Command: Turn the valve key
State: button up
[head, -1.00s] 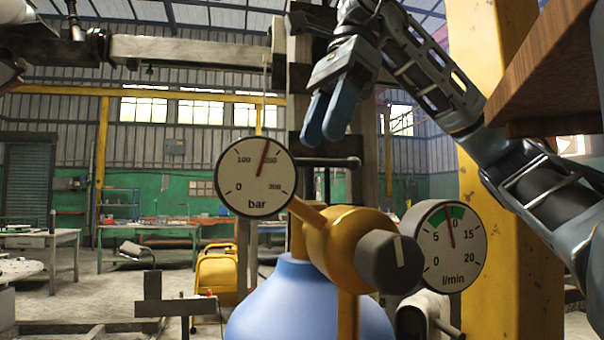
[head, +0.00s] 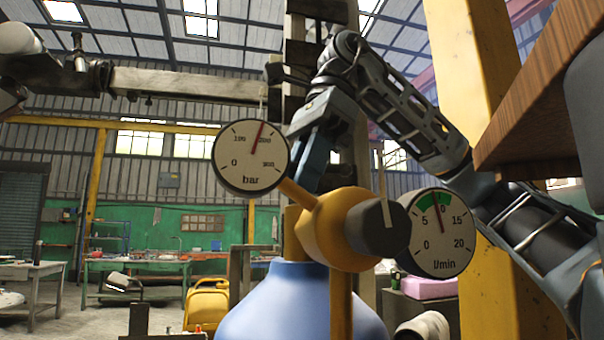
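The gas cylinder (head: 290,305) has a rounded blue shoulder and stands in front of me. A brass regulator (head: 335,232) with a dark grey knob (head: 378,229) hides its top. The bar gauge (head: 250,170) is at left and the l/min gauge (head: 441,233) at right; the l/min needle points near 10. My gripper (head: 312,165) points down behind the regulator and the bar gauge, with blue fingers partly hidden. I cannot see the valve key now, nor whether the fingers touch it. The finger gap is not visible.
A yellow post (head: 487,110) and a brown wooden board (head: 530,110) are close on the right. A pink block (head: 428,287) lies behind the l/min gauge. A horizontal beam (head: 190,82) crosses the upper left. Workbenches (head: 140,266) stand far back with open floor before them.

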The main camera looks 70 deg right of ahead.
grip_shut()
dwell(1.2)
jog(key=shift+o, duration=1.5)
grip_release()
jog(key=p+v, duration=0.6)
jog(key=v, duration=0.1)
jog(key=shift+r, duration=0.35)
jog(key=shift+s, duration=0.1)
